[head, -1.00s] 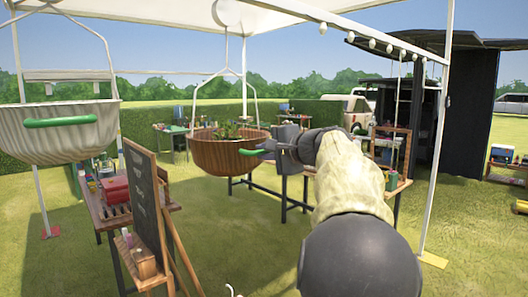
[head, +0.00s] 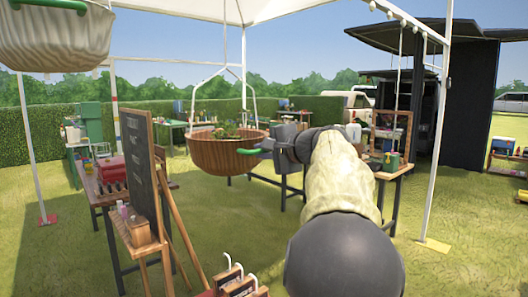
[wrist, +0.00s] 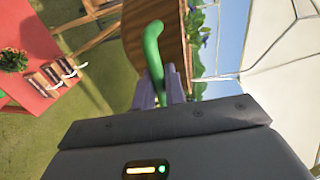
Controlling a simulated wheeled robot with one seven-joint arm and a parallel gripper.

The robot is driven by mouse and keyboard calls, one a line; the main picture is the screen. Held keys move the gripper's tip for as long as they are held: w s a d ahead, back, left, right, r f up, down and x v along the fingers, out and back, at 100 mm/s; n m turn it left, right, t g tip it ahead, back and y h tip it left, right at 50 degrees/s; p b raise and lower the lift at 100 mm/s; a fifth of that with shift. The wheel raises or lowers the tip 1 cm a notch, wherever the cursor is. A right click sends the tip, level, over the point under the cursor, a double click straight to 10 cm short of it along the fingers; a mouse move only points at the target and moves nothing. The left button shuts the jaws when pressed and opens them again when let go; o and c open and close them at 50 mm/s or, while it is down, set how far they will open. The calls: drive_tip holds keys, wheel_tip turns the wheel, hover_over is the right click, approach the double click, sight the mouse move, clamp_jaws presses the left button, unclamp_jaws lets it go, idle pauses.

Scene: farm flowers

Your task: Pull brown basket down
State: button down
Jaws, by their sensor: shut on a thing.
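The brown basket (head: 222,158) hangs from a white frame near the middle of the head view, with green plants (head: 222,134) inside. A green handle (head: 249,151) sticks out from its right side. My gripper (head: 266,146) is shut on this handle, beside the basket. In the wrist view the handle (wrist: 152,48) runs down between the two fingers (wrist: 160,92), with the brown basket wall (wrist: 172,28) behind it. The far side of the basket is hidden.
A pale ribbed basket (head: 55,38) with a green handle hangs high at the left. A chalkboard (head: 143,175) and a table stand below it. A work table (head: 395,172) stands right of my arm. Open grass lies beneath the brown basket.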

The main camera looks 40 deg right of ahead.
wheel_tip(320, 180, down, 19)
drive_tip(key=b, duration=1.6)
drive_tip(key=shift+b, duration=0.3)
drive_tip(key=c, duration=1.5)
unclamp_jaws()
drive_tip(key=shift+r, duration=0.1)
drive_tip(key=shift+c, duration=0.2)
drive_tip(key=shift+s, duration=0.15)
drive_tip(key=p+v, duration=0.2)
drive_tip(key=v, duration=1.5)
drive_tip(key=shift+a, duration=0.1)
